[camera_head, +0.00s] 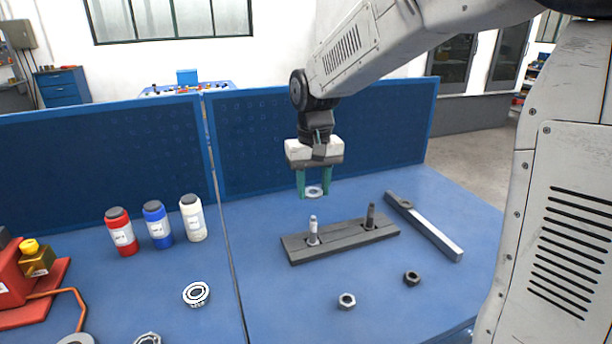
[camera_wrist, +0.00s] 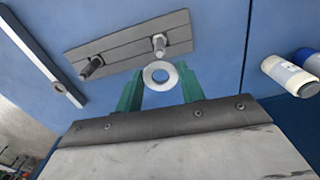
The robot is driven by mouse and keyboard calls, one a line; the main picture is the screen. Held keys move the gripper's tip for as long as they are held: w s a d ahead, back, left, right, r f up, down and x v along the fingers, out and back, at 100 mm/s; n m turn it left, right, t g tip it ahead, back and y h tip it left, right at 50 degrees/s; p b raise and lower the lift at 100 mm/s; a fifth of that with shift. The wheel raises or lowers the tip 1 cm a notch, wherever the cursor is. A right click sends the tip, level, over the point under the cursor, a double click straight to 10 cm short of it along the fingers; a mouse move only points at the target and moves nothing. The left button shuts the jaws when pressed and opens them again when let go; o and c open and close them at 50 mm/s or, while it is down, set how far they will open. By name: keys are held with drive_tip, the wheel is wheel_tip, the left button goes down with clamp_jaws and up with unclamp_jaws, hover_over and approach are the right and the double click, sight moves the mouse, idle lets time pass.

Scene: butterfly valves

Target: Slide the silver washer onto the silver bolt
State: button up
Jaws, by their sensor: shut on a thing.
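The silver washer (camera_head: 314,191) is held flat between the green fingers of my gripper (camera_head: 314,192), which is shut on it. The washer also shows in the wrist view (camera_wrist: 160,76) between the fingertips (camera_wrist: 160,82). The silver bolt (camera_head: 313,229) stands upright at the left part of a dark grey base plate (camera_head: 342,240). In the head view the washer is above the silver bolt and apart from it. In the wrist view the silver bolt (camera_wrist: 159,45) shows just beyond the washer. A dark bolt (camera_head: 370,216) stands upright at the right part of the same plate.
A silver nut (camera_head: 347,301) and a dark nut (camera_head: 412,279) lie in front of the plate. A long metal bar (camera_head: 430,231) lies to its right. Red, blue and white bottles (camera_head: 191,217) and a bearing (camera_head: 196,294) stand left. A blue panel (camera_head: 260,150) rises behind.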

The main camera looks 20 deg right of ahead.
sight(314, 217)
drive_tip(key=shift+d+f, duration=0.1)
drive_tip(key=shift+f, duration=2.55)
drive_tip(key=shift+s+f, duration=0.1)
drive_tip(key=shift+f, duration=0.75)
idle(0.4)
drive_tip(key=o, duration=1.1)
